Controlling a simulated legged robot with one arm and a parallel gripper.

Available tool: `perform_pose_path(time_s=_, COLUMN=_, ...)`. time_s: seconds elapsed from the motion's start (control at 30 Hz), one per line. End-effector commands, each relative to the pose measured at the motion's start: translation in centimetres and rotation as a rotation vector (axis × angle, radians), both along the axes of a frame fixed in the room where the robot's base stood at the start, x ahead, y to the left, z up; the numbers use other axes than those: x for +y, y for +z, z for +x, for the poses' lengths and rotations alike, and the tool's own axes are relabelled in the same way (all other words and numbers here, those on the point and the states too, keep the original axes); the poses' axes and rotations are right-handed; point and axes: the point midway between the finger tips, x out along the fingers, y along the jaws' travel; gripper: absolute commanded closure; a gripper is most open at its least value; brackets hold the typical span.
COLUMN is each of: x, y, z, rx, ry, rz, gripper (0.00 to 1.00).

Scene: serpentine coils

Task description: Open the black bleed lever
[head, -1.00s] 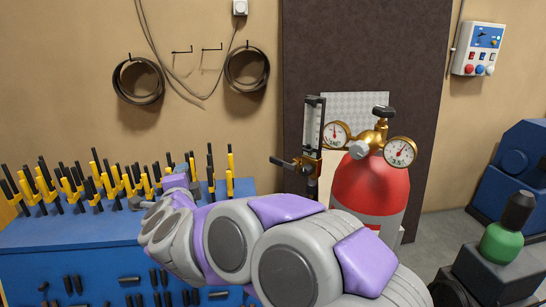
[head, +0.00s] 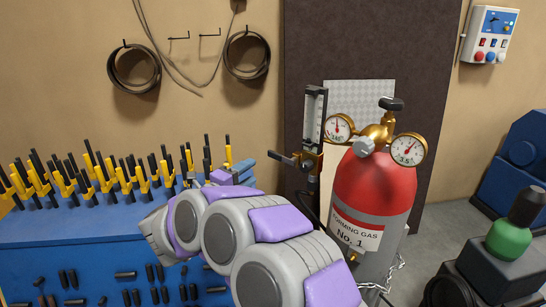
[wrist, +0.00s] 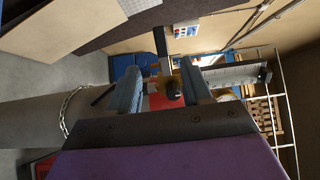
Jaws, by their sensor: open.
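The black bleed lever (head: 281,158) sticks out to the left from the brass block under the upright flow tube (head: 313,118), beside the red gas cylinder (head: 372,185). My gripper (head: 246,172) is just left of the lever in the head view, partly hidden by my own wrist. In the wrist view my gripper (wrist: 163,84) is open, with two blue-grey fingers apart. A dark rounded end, probably the lever's (wrist: 172,88), shows between the fingers against brass. I cannot tell whether the fingers touch it.
The brass regulator with two gauges (head: 377,134) and a black top knob sits on the cylinder. A chain (head: 385,285) hangs by the cylinder. A blue bench with yellow-and-black clamps (head: 95,180) stands to the left. A green bottle (head: 510,238) is at right.

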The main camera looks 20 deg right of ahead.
Motion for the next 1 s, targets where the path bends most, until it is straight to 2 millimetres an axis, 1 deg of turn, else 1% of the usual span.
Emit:
perform_pose_path(time_s=0.03, x=-1.0, y=0.0, z=0.4, rx=-0.001, ry=-0.005, rz=-0.003, gripper=0.51)
perform_pose_path(time_s=0.4, x=-7.0, y=0.0, z=3.9, rx=0.0, ry=-0.004, rz=-0.004, gripper=0.51)
perform_pose_path(time_s=0.6, x=-9.5, y=0.0, z=5.3, rx=-0.001, ry=-0.002, rz=-0.002, gripper=0.51)
perform_pose_path(time_s=0.77, x=-10.5, y=0.1, z=5.9, rx=-0.003, ry=0.0, rz=-0.001, gripper=0.51)
perform_pose_path(time_s=1.0, x=-10.7, y=0.1, z=6.1, rx=-0.001, ry=0.003, rz=0.0, gripper=0.51)
